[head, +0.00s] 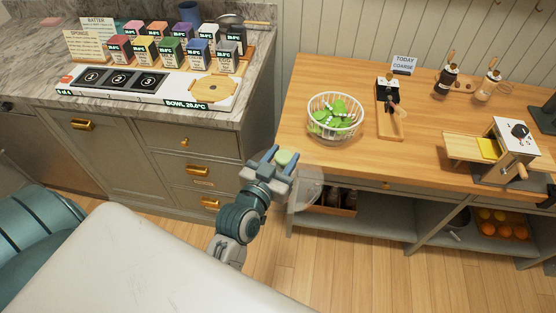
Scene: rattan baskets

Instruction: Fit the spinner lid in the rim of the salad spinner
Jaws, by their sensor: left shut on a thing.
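The salad spinner (312,123) is a white slatted basket holding green leaves. It stands at the left part of the wooden counter, and its top is open. My left gripper (279,162) is shut on the spinner lid (309,190), a clear, see-through disc with a pale green knob (285,157). The lid is held tilted in front of the counter's front left corner, apart from the spinner and lower left of it in the picture. Part of the lid is hidden behind the gripper. My right gripper is out of view.
A small grinder on a board (390,118) stands right of the spinner. A sign (403,65), two bottles and a crank machine (505,153) stand farther right. A marble counter (150,118) with coloured boxes is at left. A gap separates the counters.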

